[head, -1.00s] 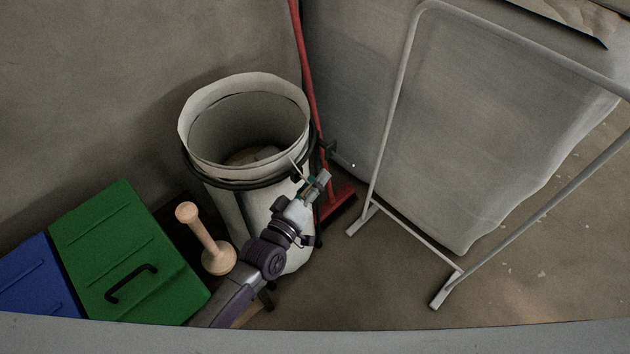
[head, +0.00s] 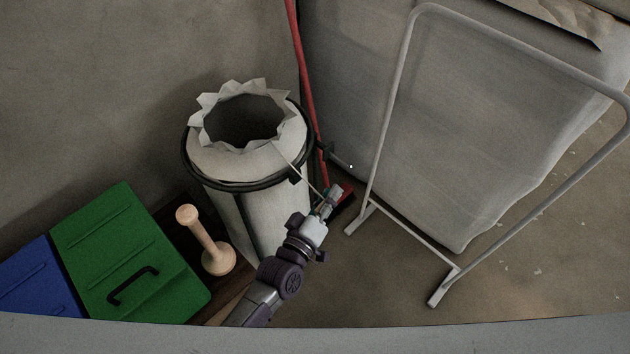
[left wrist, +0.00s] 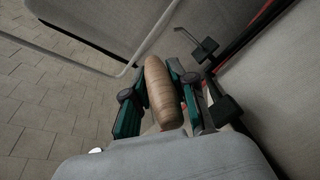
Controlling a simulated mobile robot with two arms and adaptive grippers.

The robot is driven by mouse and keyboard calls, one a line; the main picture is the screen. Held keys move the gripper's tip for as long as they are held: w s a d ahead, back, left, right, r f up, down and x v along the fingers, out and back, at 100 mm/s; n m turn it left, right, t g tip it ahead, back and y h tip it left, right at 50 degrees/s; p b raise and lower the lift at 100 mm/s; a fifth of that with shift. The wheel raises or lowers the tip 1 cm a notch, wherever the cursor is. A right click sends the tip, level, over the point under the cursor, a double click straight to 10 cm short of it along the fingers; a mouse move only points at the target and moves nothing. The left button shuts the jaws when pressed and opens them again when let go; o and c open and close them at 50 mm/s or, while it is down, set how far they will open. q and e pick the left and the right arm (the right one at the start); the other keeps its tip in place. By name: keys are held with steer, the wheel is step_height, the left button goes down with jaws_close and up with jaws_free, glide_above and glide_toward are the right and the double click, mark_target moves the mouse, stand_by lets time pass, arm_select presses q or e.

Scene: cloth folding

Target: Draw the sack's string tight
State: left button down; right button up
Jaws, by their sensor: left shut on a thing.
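The white sack (head: 232,163) stands upright in a dark ring frame (head: 201,182) in the head view. Its mouth is gathered into a ruffled rim around a smaller dark opening. A thin pale string (head: 303,169) runs taut from the sack's front right side to my left gripper (head: 334,192). That gripper is to the right of the sack and apart from it. In the left wrist view my left gripper (left wrist: 165,95) is shut on a wooden toggle (left wrist: 160,92) between its fingers. My right gripper does not show.
A red broom (head: 310,85) leans behind the sack. A light metal rail frame (head: 390,100) stands to the right. A wooden pestle-like piece (head: 203,238), a green bin lid (head: 125,250) and a blue lid (head: 38,280) are at lower left. Floor (head: 345,285) shows open at lower middle.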

arm_select(q)
steer(key=s+d, duration=0.6)
steer(key=shift+s+d+p, duration=0.35)
steer(key=shift+s+p, duration=0.05)
steer(key=c, duration=1)
jaws_free()
steer(key=v, duration=1.2)
